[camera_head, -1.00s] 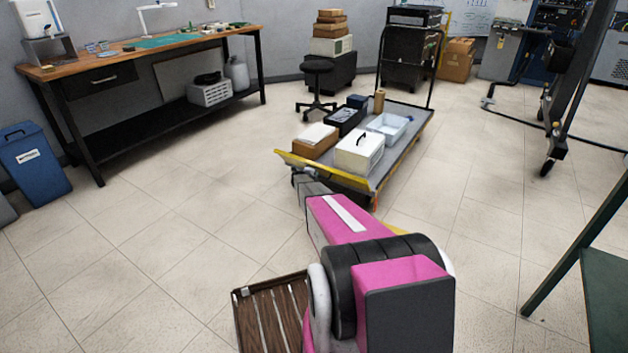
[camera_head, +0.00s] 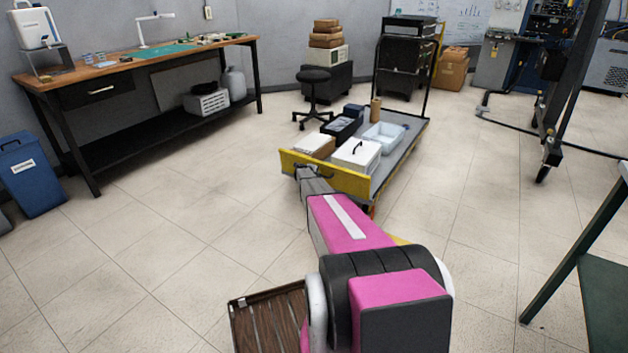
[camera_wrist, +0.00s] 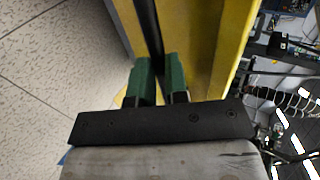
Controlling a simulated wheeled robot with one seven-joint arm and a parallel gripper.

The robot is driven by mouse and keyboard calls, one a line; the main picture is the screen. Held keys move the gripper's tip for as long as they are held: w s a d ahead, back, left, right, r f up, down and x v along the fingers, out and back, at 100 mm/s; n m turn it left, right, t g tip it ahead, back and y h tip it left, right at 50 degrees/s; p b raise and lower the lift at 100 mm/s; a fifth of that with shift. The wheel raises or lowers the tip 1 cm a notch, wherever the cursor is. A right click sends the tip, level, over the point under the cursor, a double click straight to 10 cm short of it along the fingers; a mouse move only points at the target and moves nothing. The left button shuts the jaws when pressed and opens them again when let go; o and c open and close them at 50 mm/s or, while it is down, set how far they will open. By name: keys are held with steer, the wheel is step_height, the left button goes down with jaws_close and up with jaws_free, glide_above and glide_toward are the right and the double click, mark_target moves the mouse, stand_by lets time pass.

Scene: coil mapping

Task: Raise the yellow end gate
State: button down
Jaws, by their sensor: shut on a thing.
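The yellow end gate (camera_head: 343,179) stands at the near end of the flat cart (camera_head: 408,150), its broad face turned toward me, close to upright. In the wrist view the yellow gate (camera_wrist: 205,40) fills the top middle, with a dark bar (camera_wrist: 148,30) running along it. My gripper (camera_wrist: 158,80) has its green fingers on both sides of this bar and is shut on it. In the head view my arm reaches out to the gate's left part, and the fingertips are too small to make out clearly.
The cart carries a white box (camera_head: 357,155), a brown box (camera_head: 314,147), a black bin (camera_head: 341,129) and a pale tray (camera_head: 384,137). A workbench (camera_head: 130,60) stands at the left and a stool (camera_head: 313,78) behind. The floor left of the cart is clear.

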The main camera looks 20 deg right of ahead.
mark_target(321, 169)
steer(key=shift+w+d+r, duration=0.9)
steer(key=shift+w+d, duration=0.15)
steer(key=shift+d, duration=0.3)
steer(key=c, duration=1.1)
jaws_free()
steer(key=shift+d, duration=0.1)
steer(key=shift+s, duration=0.1)
steer(key=shift+s+a+r, duration=0.1)
steer(key=shift+s+a, duration=0.05)
steer(key=shift+a, duration=0.1)
steer(key=v, duration=1)
steer(key=shift+s+a, duration=0.15)
steer(key=shift+a, duration=0.15)
